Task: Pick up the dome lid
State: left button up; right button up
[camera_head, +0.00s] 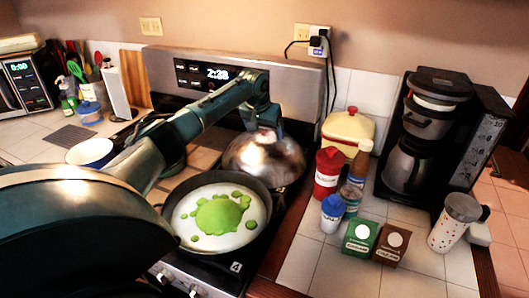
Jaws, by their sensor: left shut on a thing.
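The dome lid (265,158) is a shiny metal dome at the back right of the stove, behind the frying pan. My left gripper (264,128) comes in from the left and points down at the top of the lid. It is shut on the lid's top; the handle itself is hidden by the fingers. The lid looks level, and I cannot tell whether its rim touches the stove. My right gripper is not in view.
A pan (217,212) with white and green contents sits in front of the lid. A red bottle (327,173), a yellow container (347,130) and small boxes (360,237) stand right of the stove. A coffee maker (424,135) stands farther right.

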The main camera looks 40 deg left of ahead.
pick_arm(q)
jog(key=shift+r, duration=0.1)
jog(key=shift+c, duration=0.8)
